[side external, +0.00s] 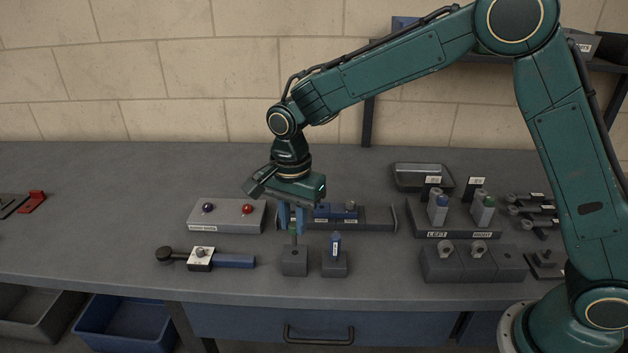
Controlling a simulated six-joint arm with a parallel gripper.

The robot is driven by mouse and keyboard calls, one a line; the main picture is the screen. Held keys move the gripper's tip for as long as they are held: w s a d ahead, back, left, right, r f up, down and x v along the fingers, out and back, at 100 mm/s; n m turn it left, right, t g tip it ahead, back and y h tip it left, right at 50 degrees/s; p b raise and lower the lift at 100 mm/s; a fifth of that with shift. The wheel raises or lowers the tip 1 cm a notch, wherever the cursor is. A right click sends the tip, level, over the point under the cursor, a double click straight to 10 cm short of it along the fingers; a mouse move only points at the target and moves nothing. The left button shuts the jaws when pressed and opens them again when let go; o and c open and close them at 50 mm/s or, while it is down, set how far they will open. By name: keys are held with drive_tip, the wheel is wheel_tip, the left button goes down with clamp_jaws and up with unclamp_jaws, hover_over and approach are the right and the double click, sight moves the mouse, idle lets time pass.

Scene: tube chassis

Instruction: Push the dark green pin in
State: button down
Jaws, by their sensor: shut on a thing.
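The dark green pin (293,229) stands upright over a dark grey block (294,263) at the front of the bench. My gripper (292,228) points straight down with its blue fingers on either side of the pin's upper part, shut on it. The pin's lower part shows just above the block's top. How deep it sits in the block is too small to tell.
A blue-handled tool (233,261) lies to the left. Behind are a grey box (227,227) with red and blue knobs and a rail fixture (377,217). The far left bench is mostly clear.

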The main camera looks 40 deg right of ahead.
drive_tip(key=w+d+r, duration=0.1)
drive_tip(key=w+d, duration=0.2)
drive_tip(key=d, duration=0.4)
drive_tip(key=w+d+r, duration=0.1)
drive_tip(key=w+d, duration=0.3)
drive_tip(key=d, duration=0.3)
drive_tip(key=shift+w+d, duration=0.15)
drive_tip(key=shift+d, duration=0.05)
drive_tip(key=shift+f, duration=0.1)
drive_tip(key=shift+f, duration=1.45)
drive_tip(key=shift+f, duration=2.35)
drive_tip(key=c, duration=1.2)
unclamp_jaws()
